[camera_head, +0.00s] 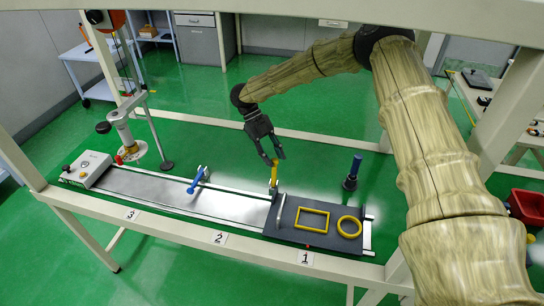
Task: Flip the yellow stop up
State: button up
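The yellow stop (274,172) stands at the back edge of the rail, beside the left end of the dark plate, and looks roughly upright. My gripper (272,160) points down right above it, with its fingers at the stop's top. The fingers look parted, and a gap shows between them. I cannot tell whether they touch the stop. A blue stop (198,180) with a handle lies tilted across the track further left.
The dark plate (285,232) carries a yellow rectangle frame (312,218) and a yellow ring (349,227). A blue-topped post (354,168) stands behind it at the right. A grey control box (87,168) and a round press-like device (128,150) are at the left end. Frame beams surround the bench.

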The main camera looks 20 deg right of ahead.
jog(key=shift+w+d+f, duration=0.15)
jog(key=shift+w+f, duration=0.05)
jog(key=shift+w, duration=0.1)
dwell(0.4)
jog(key=v, duration=1.2)
jog(key=shift+f, duration=0.1)
